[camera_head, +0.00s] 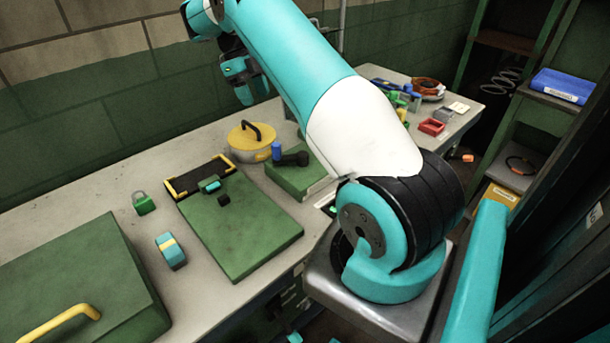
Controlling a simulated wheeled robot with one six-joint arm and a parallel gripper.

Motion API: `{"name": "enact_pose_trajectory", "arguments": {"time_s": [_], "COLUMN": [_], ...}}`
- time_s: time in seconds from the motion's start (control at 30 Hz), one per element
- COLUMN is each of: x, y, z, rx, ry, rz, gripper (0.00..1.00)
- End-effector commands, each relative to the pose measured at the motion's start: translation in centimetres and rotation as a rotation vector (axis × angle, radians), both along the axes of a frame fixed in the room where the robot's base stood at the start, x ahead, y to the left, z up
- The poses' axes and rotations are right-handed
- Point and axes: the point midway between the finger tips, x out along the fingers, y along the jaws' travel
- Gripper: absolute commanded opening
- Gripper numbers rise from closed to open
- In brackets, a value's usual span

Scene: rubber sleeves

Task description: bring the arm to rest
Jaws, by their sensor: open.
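My teal and white arm reaches from its mount at the lower right up toward the back wall at the top left. My gripper (253,92) hangs at the far end of the arm, pointing down, above the back of the workbench (60,205). Its jaws are open and I see nothing between them. It appears apart from the bench top and the things on it. Part of the wrist is hidden behind the upper arm link.
A yellow round tin (250,143) with a black handle stands below the gripper. Shelves with a blue box (562,86) stand right.

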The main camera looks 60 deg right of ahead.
Motion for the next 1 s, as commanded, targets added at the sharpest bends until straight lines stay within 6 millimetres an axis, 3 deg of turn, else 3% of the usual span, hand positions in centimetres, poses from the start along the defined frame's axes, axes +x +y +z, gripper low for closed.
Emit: {"name": "enact_pose_trajectory", "arguments": {"time_s": [0.27, 0.37, 0.43, 0.57, 0.67, 0.77, 0.9, 0.97, 1.0], "x": [0.0, 0.3, 0.4, -0.3, -2.2, -5.6, -12.9, -16.3, -18.4], "y": [0.2, 1.5, 3.5, 9.5, 15.4, 21.6, 29.9, 32.7, 34.3], "z": [0.2, 1.5, 3.1, 6.3, 8.1, 9.1, 9.4, 9.3, 9.2], "rx": [0.004, 0.034, 0.078, 0.203, 0.307, 0.403, 0.506, 0.529, -0.515], "ry": [-0.001, -0.009, -0.017, -0.034, -0.053, -0.081, -0.154, -0.198, 0.223], "rz": [0.022, 0.179, 0.406, 1.028, 1.552, 2.071, 2.759, 3.007, -3.028], "gripper": [0.55, 0.55, 0.55, 0.55, 0.55, 0.55, 0.55, 0.55, 0.55]}}
